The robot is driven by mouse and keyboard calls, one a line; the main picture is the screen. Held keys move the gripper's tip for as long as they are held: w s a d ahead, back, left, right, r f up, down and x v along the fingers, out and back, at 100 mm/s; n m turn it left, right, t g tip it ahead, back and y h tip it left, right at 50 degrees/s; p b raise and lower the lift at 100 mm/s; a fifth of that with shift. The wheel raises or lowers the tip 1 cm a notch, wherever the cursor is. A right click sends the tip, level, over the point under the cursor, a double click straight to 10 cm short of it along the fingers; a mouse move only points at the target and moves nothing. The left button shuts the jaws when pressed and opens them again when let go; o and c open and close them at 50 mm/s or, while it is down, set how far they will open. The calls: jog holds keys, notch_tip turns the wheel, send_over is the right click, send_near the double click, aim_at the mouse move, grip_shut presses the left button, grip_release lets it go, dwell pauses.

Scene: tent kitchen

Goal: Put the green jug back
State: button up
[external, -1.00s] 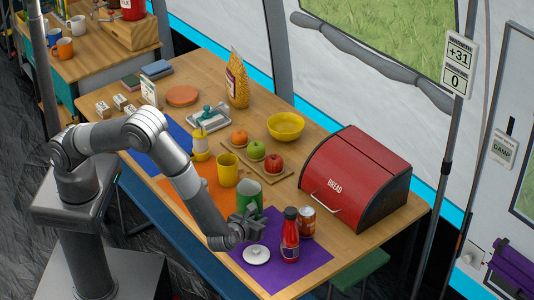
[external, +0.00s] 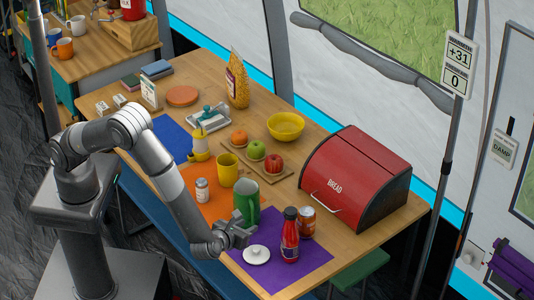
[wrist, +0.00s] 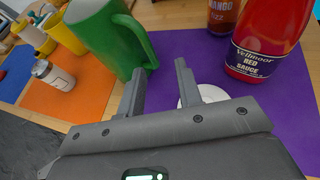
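The green jug (external: 246,197) stands upright on the table near the border of the orange and purple mats. In the wrist view the jug (wrist: 100,36) is at the upper left, its handle turned toward my gripper. My gripper (external: 246,233) is low over the table's front side, in front of the jug.
A yellow mug (external: 228,170) and white jar (external: 202,191) are left of the jug. The red bread bin (external: 355,180) is farther right.

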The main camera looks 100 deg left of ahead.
jog(key=s+a+r+n+g+h, duration=0.2)
jog(key=s+a+r+n+h, duration=0.15)
jog(key=s+r+n, duration=0.5)
jog(key=s+a+r+n+g+h, duration=0.2)
jog(key=s+a+r+n+g, duration=0.3)
jog(key=r, duration=0.7)
jog(key=s+r+n+t+h, duration=0.3)
jog(key=s+r+n, duration=0.2)
jog(key=s, duration=0.5)
jog(key=s+r+n+t+h, duration=0.3)
jog(key=s+r+n, duration=0.2)
jog(key=s, duration=0.5)
jog(key=shift+t+h, duration=0.3)
jog(key=shift+h, duration=0.05)
